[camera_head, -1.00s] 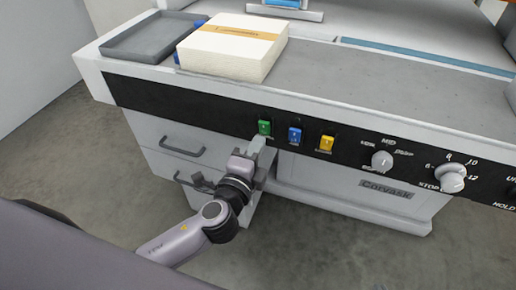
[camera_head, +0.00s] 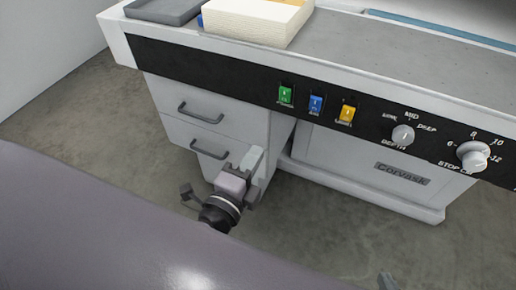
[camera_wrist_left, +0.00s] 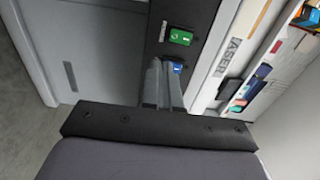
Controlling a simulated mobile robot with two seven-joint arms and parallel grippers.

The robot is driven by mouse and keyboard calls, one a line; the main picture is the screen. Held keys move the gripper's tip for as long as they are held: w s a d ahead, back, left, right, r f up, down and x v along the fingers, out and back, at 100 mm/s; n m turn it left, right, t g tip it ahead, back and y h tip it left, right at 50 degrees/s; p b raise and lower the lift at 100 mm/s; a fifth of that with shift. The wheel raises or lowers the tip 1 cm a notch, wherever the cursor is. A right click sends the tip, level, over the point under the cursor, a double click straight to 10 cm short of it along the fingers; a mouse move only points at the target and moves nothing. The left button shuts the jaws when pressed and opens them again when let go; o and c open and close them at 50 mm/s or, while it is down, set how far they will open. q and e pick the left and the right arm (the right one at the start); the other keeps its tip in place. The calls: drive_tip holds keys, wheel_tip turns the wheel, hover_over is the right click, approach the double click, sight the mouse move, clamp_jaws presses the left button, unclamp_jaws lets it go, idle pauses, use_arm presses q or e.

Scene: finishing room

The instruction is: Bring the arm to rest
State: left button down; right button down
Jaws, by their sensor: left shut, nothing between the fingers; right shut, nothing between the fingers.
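My left gripper (camera_head: 252,160) is in front of the drawers of the white machine, below the black control panel (camera_head: 215,75). Its fingers are together and empty, and they are apart from the panel's switches. In the left wrist view its fingers (camera_wrist_left: 163,85) point toward the green switch (camera_wrist_left: 181,37) and the blue switch (camera_wrist_left: 177,67), partly covering the blue one.
The panel carries a green switch (camera_head: 285,94), a blue switch (camera_head: 316,104), a yellow switch (camera_head: 347,113) and two knobs, one for depth (camera_head: 403,135). Drawer handles (camera_head: 207,145) stick out near my left gripper. A grey tray (camera_head: 165,10) and a paper stack (camera_head: 250,22) lie on top.

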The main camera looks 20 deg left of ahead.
use_arm(q)
drive_tip(key=shift+s, duration=0.1)
idle(0.5)
drive_tip(key=s+a+f+n+g+h, duration=0.1)
drive_tip(key=s+a+f+n+g, duration=0.1)
drive_tip(key=s+f+n+g, duration=0.45)
drive_tip(key=s+a+f+n+g+h, duration=0.1)
drive_tip(key=s+a+f+n, duration=0.15)
drive_tip(key=f+n, duration=0.75)
wheel_tip(320, 180, up, 11)
drive_tip(key=p, duration=1.3)
drive_tip(key=shift+s+a, duration=0.3)
drive_tip(key=shift+a, duration=0.05)
drive_tip(key=shift+m, duration=0.25)
